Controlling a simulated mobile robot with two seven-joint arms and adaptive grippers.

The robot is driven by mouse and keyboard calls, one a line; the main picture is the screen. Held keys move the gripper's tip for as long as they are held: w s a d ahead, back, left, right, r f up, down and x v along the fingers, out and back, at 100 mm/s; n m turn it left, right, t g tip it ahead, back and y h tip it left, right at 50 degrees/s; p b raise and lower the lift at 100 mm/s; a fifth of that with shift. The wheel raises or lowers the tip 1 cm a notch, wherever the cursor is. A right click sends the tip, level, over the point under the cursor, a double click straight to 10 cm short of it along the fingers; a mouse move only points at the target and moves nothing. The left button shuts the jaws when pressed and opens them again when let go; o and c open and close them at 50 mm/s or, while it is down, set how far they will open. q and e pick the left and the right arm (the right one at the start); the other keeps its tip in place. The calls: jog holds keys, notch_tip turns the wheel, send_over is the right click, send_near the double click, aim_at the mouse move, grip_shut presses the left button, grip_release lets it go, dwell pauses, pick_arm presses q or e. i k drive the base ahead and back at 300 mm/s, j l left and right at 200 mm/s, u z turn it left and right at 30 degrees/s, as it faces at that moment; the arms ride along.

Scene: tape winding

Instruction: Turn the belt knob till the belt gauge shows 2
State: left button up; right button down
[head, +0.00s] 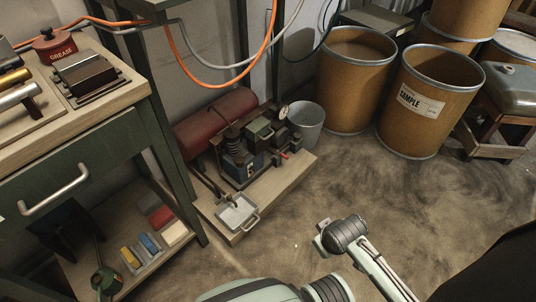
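I cannot make out a belt knob or a belt gauge for certain. A small round dial (283,112) sits on top of a compact machine (243,158) on a low wooden board, too small to read. Part of my own pale arm with dark joints shows at the bottom middle, over the floor and apart from the machine. No gripper fingers can be made out.
A workbench (95,150) with a drawer handle (54,190) stands at the left. A red tank (215,122), a grey bucket (306,124) and brown drums (426,98) stand along the back. Hoses hang above. The middle floor (400,200) is clear.

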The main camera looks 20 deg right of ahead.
aim_at(296, 136)
jog(key=u, duration=0.2)
jog(key=i+l+u, duration=0.1)
jog(key=l+u, duration=1.05)
jog(key=l, duration=1.5)
jog(key=k+l, duration=0.1)
jog(key=l, duration=0.45)
